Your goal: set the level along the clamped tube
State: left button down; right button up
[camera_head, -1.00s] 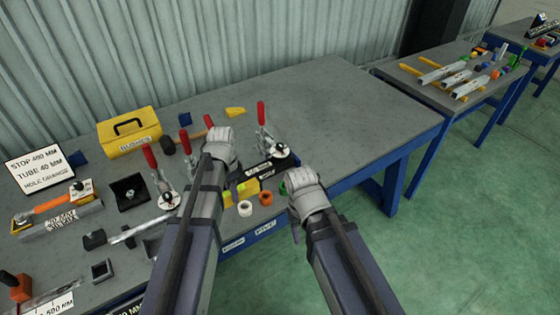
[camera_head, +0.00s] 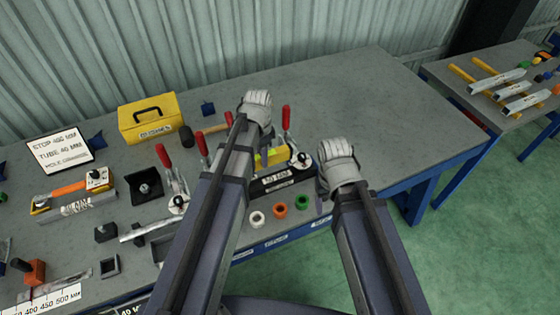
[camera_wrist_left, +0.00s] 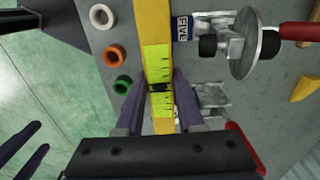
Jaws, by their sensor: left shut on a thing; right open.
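The yellow level (camera_head: 273,157) shows partly behind my left arm, over the work area at the clamps. In the left wrist view the level (camera_wrist_left: 154,50) runs lengthwise between the fingers of my left gripper (camera_wrist_left: 158,105), which is shut on it. A silver tube (camera_head: 134,233) shows at left beside the left clamp (camera_head: 178,200); my left arm hides its further course. I cannot tell whether the level touches the tube. My right gripper (camera_head: 337,165) is open and empty, right of the clamps; its fingers show at the left edge of the wrist view (camera_wrist_left: 22,150).
White, orange (camera_head: 280,210) and green rings lie near the front edge. Red-handled clamps (camera_head: 286,118) stand upright around the work. A yellow box (camera_head: 150,118), a sign (camera_head: 60,149) and a hammer (camera_head: 205,130) lie behind and left. The table's right side is clear.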

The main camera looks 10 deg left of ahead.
pick_arm(q)
jog(key=shift+w+r, duration=0.15)
jog(key=shift+w, duration=0.1)
jog(key=shift+s+f+b, duration=0.2)
jog(key=shift+b, duration=0.1)
jog(key=shift+f+b, duration=0.35)
jog(key=shift+b, duration=0.05)
jog(key=b, duration=0.9)
send_near(264, 182)
notch_tip(264, 182, down, 5)
jog(key=shift+w+f, duration=0.1)
jog(key=shift+f, duration=0.05)
jog(key=c, duration=0.5)
grip_release()
